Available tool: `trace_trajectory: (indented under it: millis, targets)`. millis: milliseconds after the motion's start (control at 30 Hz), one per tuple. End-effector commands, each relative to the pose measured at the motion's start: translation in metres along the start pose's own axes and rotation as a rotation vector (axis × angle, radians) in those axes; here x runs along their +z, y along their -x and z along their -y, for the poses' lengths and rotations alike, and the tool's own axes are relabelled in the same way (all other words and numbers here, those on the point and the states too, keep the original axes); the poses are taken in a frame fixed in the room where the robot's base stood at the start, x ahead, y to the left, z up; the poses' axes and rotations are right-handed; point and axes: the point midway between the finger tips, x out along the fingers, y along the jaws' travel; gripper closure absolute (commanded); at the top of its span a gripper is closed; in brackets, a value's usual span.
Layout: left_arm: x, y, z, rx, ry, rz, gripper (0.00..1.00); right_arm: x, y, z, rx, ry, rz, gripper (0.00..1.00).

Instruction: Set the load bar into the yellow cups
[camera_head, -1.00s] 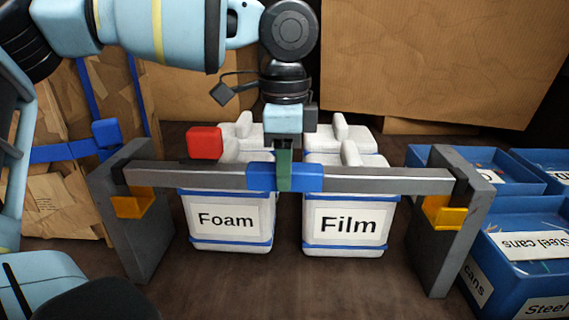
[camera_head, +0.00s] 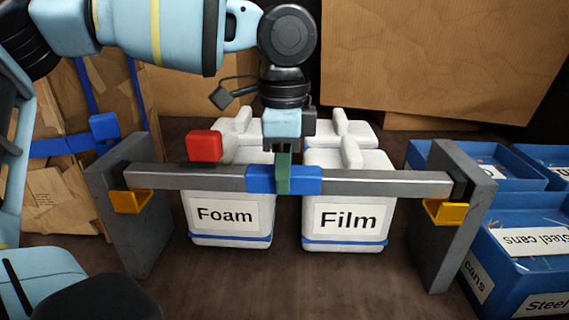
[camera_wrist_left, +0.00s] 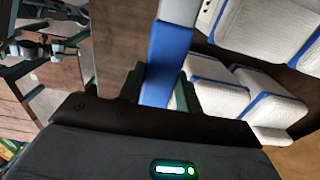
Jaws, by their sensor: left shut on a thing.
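The load bar (camera_head: 385,184) is a long grey bar with a blue middle sleeve and dark ends. My left gripper (camera_head: 284,178) is shut on the blue sleeve and holds the bar roughly level. Two grey uprights carry the yellow cups, the left cup (camera_head: 130,201) and the right cup (camera_head: 446,211). The bar's ends show just above the cups, between the uprights; I cannot tell whether they touch. In the left wrist view the blue sleeve (camera_wrist_left: 166,55) lies between my green fingers. My right gripper is not in view.
White canisters labelled Foam (camera_head: 226,236) and Film (camera_head: 345,234) stand behind the bar. A red block (camera_head: 203,146) shows behind it at the left. Blue bins (camera_head: 490,281) stand at the right, and strapped cardboard (camera_head: 60,190) at the left. The brown floor in front is clear.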

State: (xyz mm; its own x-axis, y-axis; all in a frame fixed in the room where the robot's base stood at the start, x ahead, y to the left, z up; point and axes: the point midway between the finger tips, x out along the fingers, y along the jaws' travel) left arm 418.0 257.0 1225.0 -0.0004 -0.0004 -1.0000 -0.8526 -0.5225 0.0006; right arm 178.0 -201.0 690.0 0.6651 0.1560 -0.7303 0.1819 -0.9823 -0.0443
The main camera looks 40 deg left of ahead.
Motion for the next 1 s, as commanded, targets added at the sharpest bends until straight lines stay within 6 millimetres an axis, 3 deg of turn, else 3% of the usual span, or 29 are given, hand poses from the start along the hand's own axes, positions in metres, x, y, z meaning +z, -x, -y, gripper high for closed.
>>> trace_trajectory:
  millis: [1000]
  targets:
    - [-0.001, -0.019, 0.000, -0.003, 0.000, -0.004, 1.00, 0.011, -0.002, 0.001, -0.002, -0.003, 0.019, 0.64]
